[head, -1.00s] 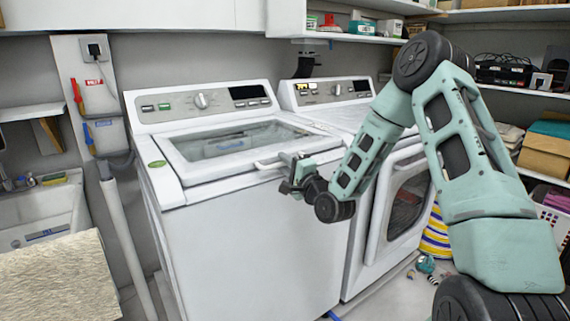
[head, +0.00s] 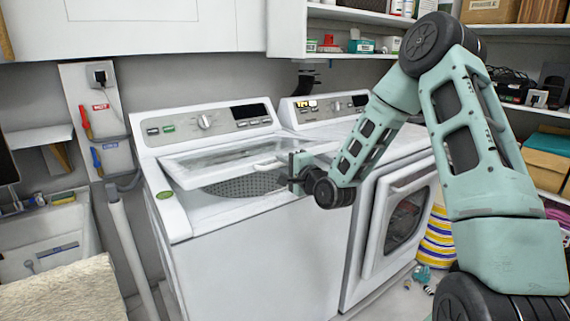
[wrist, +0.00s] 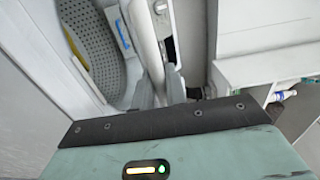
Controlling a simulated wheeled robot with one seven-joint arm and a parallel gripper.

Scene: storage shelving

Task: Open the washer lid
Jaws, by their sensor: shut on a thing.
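The white top-load washer (head: 255,255) stands in the middle of the head view. Its glass-panelled lid (head: 215,158) is tilted up part way, and the perforated metal drum (head: 243,187) shows through the gap at the front. My gripper (head: 287,165) is at the lid's front edge, shut on the white lid handle (head: 264,165). In the wrist view my gripper (wrist: 160,92) has its grey fingers at the handle bar (wrist: 143,38), with the drum (wrist: 88,38) to the left. The exact finger contact is partly hidden.
A front-loading dryer (head: 385,220) stands close on the right, with my arm in front of it. A sink (head: 45,240) is at the left, beside a grey pipe (head: 127,245). Wall cabinets (head: 150,30) hang above the washer.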

